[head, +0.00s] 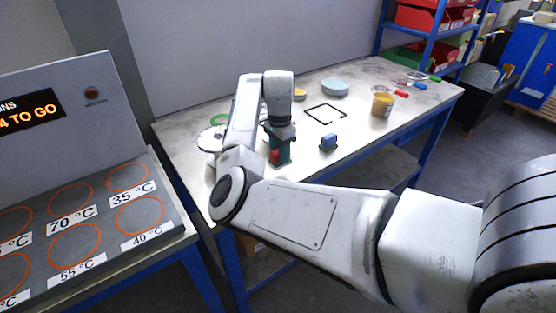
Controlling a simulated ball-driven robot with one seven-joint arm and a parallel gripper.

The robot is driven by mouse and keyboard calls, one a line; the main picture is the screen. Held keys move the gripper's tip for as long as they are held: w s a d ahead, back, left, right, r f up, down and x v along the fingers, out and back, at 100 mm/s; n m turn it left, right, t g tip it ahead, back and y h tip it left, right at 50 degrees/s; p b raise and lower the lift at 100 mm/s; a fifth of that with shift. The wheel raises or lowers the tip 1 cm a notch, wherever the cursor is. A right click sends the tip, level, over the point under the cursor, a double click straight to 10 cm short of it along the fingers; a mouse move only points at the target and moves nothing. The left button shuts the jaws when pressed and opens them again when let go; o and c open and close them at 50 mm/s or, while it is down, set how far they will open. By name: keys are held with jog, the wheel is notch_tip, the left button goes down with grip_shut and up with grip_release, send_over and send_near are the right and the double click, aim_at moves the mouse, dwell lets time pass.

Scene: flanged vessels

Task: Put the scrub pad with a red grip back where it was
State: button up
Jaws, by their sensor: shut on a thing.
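My gripper (280,152) points down over the left half of the table and is shut on the scrub pad with a red grip (275,157). Only a small red part of it shows between the dark fingers; its underside is hidden, and I cannot tell whether it touches the tabletop. A black square outline (325,113) is marked on the table, behind and to the right of my gripper. The outline is empty.
A blue block-like object (328,143) stands right of my gripper. A yellow-filled jar (382,104), a pale blue bowl (335,88) and colour-handled tools (401,93) lie farther right and back. A white round item (211,139) is partly hidden behind my arm. The front right tabletop is clear.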

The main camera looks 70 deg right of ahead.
aim_at(278, 161)
jog(key=shift+w+f+p, duration=0.15)
jog(key=shift+f+p, duration=0.05)
jog(key=shift+f, duration=0.7)
jog(key=shift+w+f+p, duration=0.1)
jog(key=shift+f+p, duration=0.1)
jog(key=shift+f, duration=0.7)
jog(key=shift+f, duration=0.1)
jog(key=o, duration=1)
notch_tip(278, 161, up, 12)
jog(key=shift+r+b, duration=0.15)
jog(key=shift+b, duration=0.6)
